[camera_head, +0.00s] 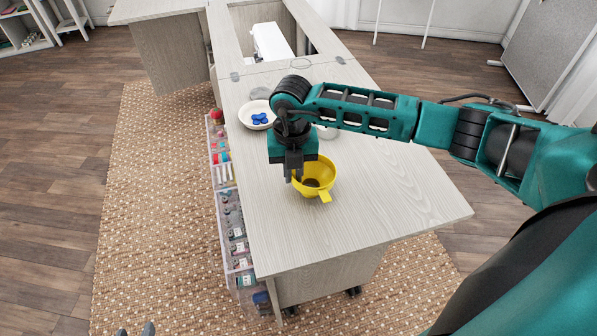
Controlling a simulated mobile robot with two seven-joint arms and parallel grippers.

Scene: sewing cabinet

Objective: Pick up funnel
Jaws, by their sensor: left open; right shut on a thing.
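A yellow funnel (316,174) with a small tab at its front stands on the pale wooden cabinet top (370,205). My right gripper (293,177) points down at the funnel's left rim and is shut on it. The gripper body hides part of the rim, and I cannot tell whether the funnel touches the top or is slightly lifted. Only the fingertips of my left gripper (135,330) show at the bottom edge, apart from each other, over the rug and far from the funnel.
A white dish (247,114) with blue pieces lies behind my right gripper. A white sewing machine (271,41) sits in the cabinet's opening. Clear drawers (232,215) of sewing supplies line the left side. The cabinet top's front right is clear.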

